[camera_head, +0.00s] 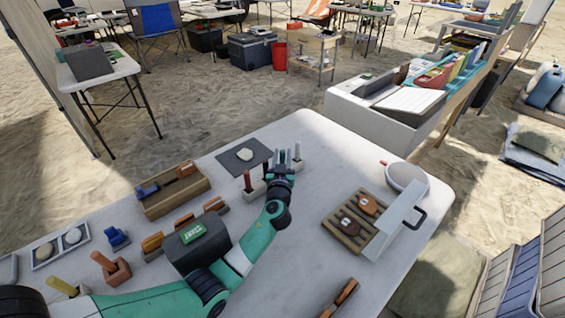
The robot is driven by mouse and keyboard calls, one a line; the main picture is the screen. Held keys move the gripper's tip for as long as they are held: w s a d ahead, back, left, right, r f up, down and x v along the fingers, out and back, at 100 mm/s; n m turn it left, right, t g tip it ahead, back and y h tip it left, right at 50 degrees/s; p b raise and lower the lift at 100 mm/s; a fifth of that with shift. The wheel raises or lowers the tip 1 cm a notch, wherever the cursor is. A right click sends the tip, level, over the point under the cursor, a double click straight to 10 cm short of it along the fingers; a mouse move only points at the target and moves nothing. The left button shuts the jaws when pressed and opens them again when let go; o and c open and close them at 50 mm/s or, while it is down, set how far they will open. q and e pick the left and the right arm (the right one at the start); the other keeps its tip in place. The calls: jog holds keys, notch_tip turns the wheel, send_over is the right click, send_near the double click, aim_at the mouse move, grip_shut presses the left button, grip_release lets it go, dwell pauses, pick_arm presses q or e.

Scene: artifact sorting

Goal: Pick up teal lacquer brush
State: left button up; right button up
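A pale rack (258,190) near the middle of the table holds upright brushes, with a red-brown handle (248,180) at its left end. My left gripper (289,157) is over the right part of this rack, its grey fingers pointing up in the picture. The fingers look apart, with a narrow upright shape between them that is too small to name. I cannot make out a teal lacquer brush for sure; the gripper hides part of the rack. My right gripper is not in view.
A wooden tray (150,212) and a dark mat (229,164) with a pale piece lie left of the rack. A slotted wooden tray (331,222) with brown pieces and a white bowl (423,183) stand to the right.

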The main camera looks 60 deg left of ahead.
aim_at(282, 151)
pick_arm(q)
grip_shut()
notch_tip(282, 151, up, 4)
jog(key=shift+p, duration=1.25)
jog(key=s+d+r+p, duration=0.7)
jog(key=d+r+p, duration=0.2)
jog(key=d, duration=0.3)
jog(key=shift+s, duration=0.25)
